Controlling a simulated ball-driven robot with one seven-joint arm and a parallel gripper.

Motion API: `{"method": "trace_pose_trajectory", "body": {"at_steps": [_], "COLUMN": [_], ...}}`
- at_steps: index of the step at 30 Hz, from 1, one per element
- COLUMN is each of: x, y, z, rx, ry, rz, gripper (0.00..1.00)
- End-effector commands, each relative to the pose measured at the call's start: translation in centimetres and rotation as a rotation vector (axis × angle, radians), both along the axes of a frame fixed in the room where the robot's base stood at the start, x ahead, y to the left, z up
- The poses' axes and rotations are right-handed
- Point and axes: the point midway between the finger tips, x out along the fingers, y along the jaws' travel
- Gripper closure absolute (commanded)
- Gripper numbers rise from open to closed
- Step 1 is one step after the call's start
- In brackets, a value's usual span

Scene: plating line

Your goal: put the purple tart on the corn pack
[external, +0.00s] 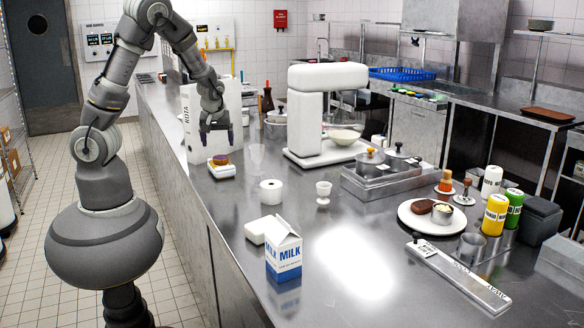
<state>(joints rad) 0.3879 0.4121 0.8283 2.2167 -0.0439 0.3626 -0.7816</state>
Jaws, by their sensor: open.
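A small purple-topped tart (221,159) with an orange-tan side sits on the counter's left side, at the foot of the white coffee machine. It appears to rest on a low white pack (222,173) with a bit of yellow, which I take for the corn pack; its label is too small to read. My gripper (217,142) points down just above the tart. Its fingers are spread, with nothing between them, and a small gap seems to show between the fingertips and the tart.
The white coffee machine (188,122) stands close behind my gripper. A milk carton (284,252) stands nearer the front. The counter's front middle is clear.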

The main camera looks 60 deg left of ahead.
Motion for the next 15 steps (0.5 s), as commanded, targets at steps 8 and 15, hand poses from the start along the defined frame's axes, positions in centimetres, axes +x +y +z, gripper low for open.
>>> {"method": "trace_pose_trajectory", "body": {"at_steps": [8, 15], "x": [-0.6, -0.6], "y": [-1.5, -1.6], "z": [4.0, 4.0], "rx": [0.000, 0.000], "ry": [-0.001, 0.000], "rz": [0.000, 0.001], "gripper": [0.12, 0.12]}}
